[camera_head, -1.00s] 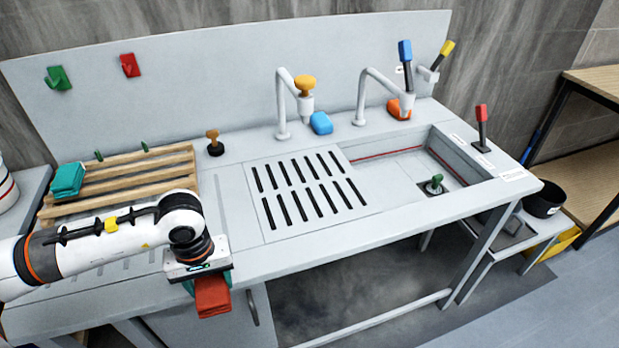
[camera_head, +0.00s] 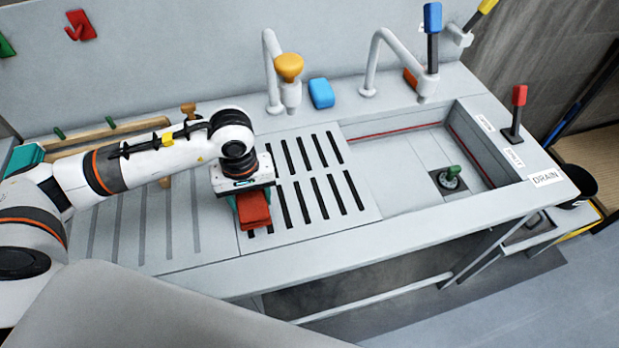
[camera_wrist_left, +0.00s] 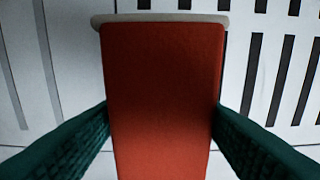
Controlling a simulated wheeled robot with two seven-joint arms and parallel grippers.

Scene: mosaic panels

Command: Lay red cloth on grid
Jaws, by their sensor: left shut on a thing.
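The red cloth (camera_head: 254,209) is a folded block held in my left gripper (camera_head: 246,208). In the left wrist view the cloth (camera_wrist_left: 162,95) fills the middle, between two dark green fingers. The grid (camera_head: 318,172) is a pale slotted plate with two rows of dark slots, left of the sink basin. The gripper and cloth are over the grid's left edge. Whether the cloth touches the surface cannot be told. In the left wrist view, slots of the grid (camera_wrist_left: 275,60) show to the right of the cloth. My right gripper is not in view.
The sink basin (camera_head: 410,165) with a green plug (camera_head: 450,174) lies right of the grid. Two white taps (camera_head: 273,70) stand behind, with a blue block (camera_head: 321,93) between them. A wooden rack (camera_head: 85,140) stands at the left, partly behind my arm. The grid's right part is clear.

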